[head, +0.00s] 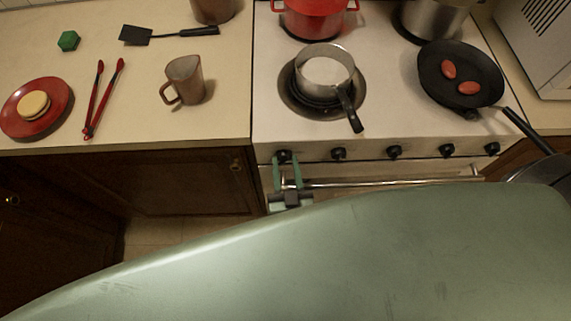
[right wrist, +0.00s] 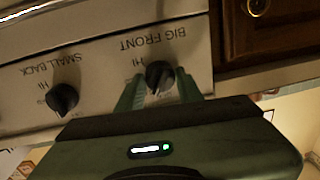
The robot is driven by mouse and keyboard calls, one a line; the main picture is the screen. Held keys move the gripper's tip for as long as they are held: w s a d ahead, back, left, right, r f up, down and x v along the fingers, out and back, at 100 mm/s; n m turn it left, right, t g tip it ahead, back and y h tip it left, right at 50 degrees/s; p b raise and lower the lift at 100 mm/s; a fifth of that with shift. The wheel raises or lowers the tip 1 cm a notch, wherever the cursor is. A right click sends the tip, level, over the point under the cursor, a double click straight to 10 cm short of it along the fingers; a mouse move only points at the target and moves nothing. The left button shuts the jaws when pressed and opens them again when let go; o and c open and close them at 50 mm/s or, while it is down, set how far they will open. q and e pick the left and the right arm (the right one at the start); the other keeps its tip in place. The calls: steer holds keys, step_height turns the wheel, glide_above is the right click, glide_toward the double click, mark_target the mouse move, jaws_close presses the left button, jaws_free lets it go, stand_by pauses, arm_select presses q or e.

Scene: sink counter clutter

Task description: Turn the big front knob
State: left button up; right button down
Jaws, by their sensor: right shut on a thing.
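The big front knob (head: 283,156) is the leftmost black knob on the stove's front panel. In the right wrist view the black knob (right wrist: 159,75) sits by the upside-down label BIG FRONT. My right gripper (head: 286,166) reaches up to it from below, one green finger on each side. In the right wrist view my right gripper (right wrist: 159,88) is shut on the knob, which partly hides between the fingers. My left gripper is not in view.
The SMALL BACK knob (right wrist: 62,98) is beside it. The oven handle (head: 390,181) runs just below the knobs. A small pot (head: 325,72) stands on the front left burner, its handle toward the front. A black pan (head: 455,75) with red items is to the right.

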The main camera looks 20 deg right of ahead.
steer(key=shift+m, duration=0.3)
steer(key=m+b, duration=0.4)
steer(key=m, duration=0.6)
steer(key=shift+f+t, duration=0.1)
steer(key=shift+t, duration=0.2)
steer(key=shift+m+h, duration=0.3)
steer(key=shift+h, duration=0.1)
steer(key=c, duration=0.9)
jaws_free()
